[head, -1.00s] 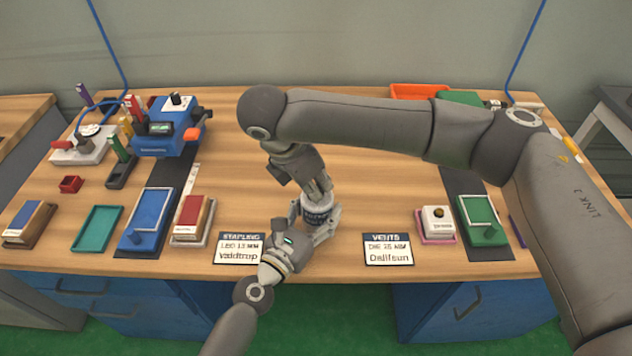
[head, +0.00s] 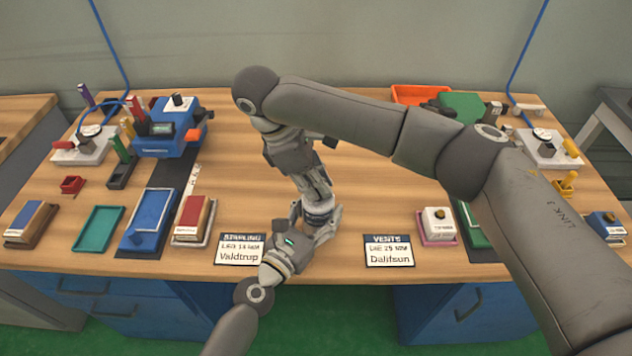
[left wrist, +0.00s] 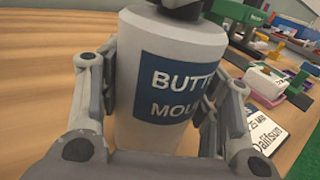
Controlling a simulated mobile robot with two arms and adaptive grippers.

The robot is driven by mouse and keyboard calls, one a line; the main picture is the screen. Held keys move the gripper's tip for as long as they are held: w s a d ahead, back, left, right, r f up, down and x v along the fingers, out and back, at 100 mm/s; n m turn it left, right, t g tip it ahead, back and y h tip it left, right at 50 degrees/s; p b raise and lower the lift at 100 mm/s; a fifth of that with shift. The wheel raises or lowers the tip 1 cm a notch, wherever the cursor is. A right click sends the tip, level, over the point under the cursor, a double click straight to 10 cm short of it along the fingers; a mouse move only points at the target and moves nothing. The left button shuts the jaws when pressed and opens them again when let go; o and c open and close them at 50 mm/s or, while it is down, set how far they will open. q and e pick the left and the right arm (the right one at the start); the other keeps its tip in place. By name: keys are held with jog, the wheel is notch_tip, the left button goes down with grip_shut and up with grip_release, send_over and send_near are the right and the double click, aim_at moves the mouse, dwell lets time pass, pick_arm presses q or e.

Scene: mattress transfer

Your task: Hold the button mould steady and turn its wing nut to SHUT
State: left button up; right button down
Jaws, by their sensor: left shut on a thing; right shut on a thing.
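The button mould (left wrist: 163,95) is a pale cylinder with a blue label, upright in the left wrist view. In the head view the mould (head: 319,215) stands near the table's front, mostly covered by my grippers. My left gripper (head: 315,226) is shut around its sides. My right gripper (head: 320,197) comes down from above and is shut at the mould's top. The wing nut is hidden by the right gripper in the head view. In the left wrist view only a dark part shows at the mould's top edge, so I cannot read the nut's position.
Two cards, Starling (head: 240,250) and Vents (head: 389,251), lie on either side of the mould. A pink tray with a white block (head: 438,224) is to the right. A blue machine (head: 170,127) stands at the back left. The table's middle is clear.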

pick_arm(q)
jog(key=shift+d, duration=0.15)
pick_arm(e)
jog(key=c, duration=1.5)
grip_release()
pick_arm(q)
jog(key=shift+r, duration=0.1)
pick_arm(e)
jog(key=shift+r, duration=0.1)
jog(key=v, duration=1.2)
jog(key=shift+w, duration=0.1)
pick_arm(q)
jog(key=o, duration=1.4)
jog(key=shift+o, duration=1)
